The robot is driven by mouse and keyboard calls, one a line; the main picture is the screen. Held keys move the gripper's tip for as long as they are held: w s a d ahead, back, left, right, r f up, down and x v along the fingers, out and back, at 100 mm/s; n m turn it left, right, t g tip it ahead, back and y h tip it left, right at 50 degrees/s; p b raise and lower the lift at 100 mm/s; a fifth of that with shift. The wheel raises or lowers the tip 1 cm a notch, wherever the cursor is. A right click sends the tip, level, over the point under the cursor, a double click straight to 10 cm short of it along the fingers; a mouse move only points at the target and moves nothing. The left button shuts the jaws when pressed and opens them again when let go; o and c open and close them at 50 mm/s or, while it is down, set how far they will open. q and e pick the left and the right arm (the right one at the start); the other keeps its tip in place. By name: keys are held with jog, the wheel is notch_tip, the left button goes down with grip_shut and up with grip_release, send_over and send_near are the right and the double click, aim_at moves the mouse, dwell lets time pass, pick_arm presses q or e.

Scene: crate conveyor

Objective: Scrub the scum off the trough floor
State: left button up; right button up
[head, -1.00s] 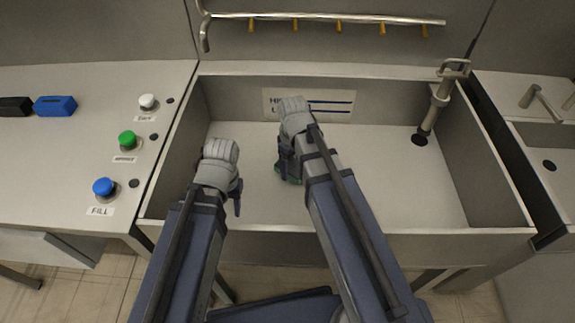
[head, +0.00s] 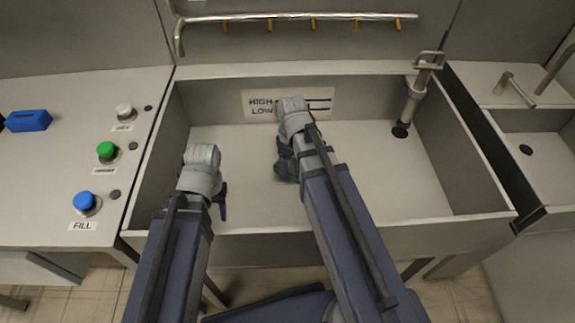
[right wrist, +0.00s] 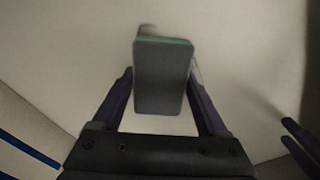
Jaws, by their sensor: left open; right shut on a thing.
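The trough (head: 462,228) is a grey metal basin, with its bare floor (head: 365,185) open to view. My right gripper (head: 286,168) is low inside it, near the middle. In the right wrist view, my right gripper (right wrist: 160,95) is shut on a grey block-shaped scrubber (right wrist: 160,75) with a green edge. The green also shows faintly under the gripper in the head view. My left gripper (head: 222,205) is open and empty over the left part of the trough. No scum can be made out clearly; a small pale shape beyond the scrubber is blurred.
A drain pipe with a handle (head: 415,95) stands in the trough's back right corner. A HIGH/LOW label (head: 262,103) is on the back wall. Blue (head: 86,201), green (head: 107,150) and white (head: 124,111) buttons sit on the left counter. A rail (head: 300,17) with yellow nozzles hangs above.

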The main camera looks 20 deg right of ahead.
jog(key=shift+s+d, duration=0.2)
jog(key=shift+d, duration=0.5)
jog(key=shift+s+d, duration=0.15)
jog(key=shift+d, duration=0.5)
jog(key=shift+d, duration=0.1)
jog(key=shift+s+d, duration=0.25)
jog(key=shift+d, duration=0.6)
jog(key=shift+s+d, duration=0.2)
jog(key=shift+d, duration=0.65)
jog(key=shift+s+a+f, duration=0.1)
jog(key=shift+s+a, duration=0.15)
jog(key=shift+s, duration=0.65)
pick_arm(q)
jog(key=shift+f, duration=0.1)
pick_arm(e)
jog(key=shift+w+a, duration=0.3)
jog(key=shift+a, duration=0.65)
jog(key=shift+w+a, duration=0.25)
jog(key=shift+a, duration=0.65)
pick_arm(q)
jog(key=shift+s, duration=0.1)
pick_arm(e)
jog(key=shift+w+a, duration=0.25)
jog(key=shift+a, duration=0.65)
jog(key=shift+w+a, duration=0.2)
jog(key=shift+a, duration=0.65)
